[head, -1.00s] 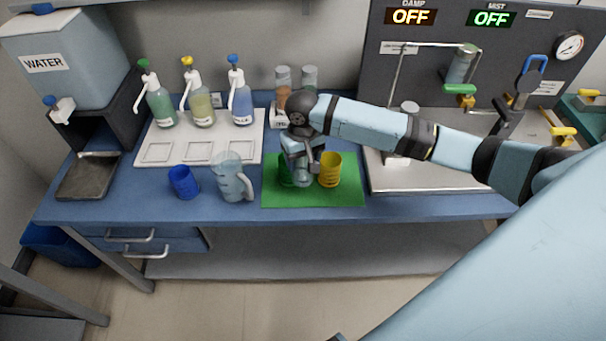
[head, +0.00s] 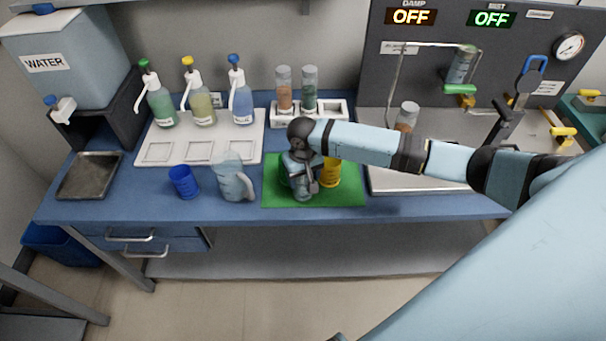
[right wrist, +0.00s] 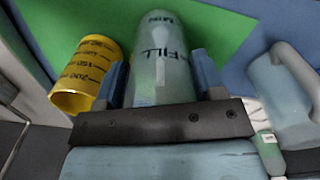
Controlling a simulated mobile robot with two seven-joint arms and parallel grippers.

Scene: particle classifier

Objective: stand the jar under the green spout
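The jar (right wrist: 160,62) is a clear grey-green cylinder marked FILL and MIN in the right wrist view. My right gripper (head: 303,182) is over the green mat (head: 340,196), and its two blue fingers press against the jar's sides in the right wrist view (right wrist: 160,85). The head view mostly hides the jar behind the gripper; I cannot tell whether it touches the mat. The green-capped pump bottle (head: 160,107) stands at the back left, its white spout above the left square of the white tray (head: 230,152). My left gripper is out of view.
A yellow cup (head: 331,173) is right beside the gripper; a green cup is mostly hidden behind it. A rack (head: 333,110) holds capped containers.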

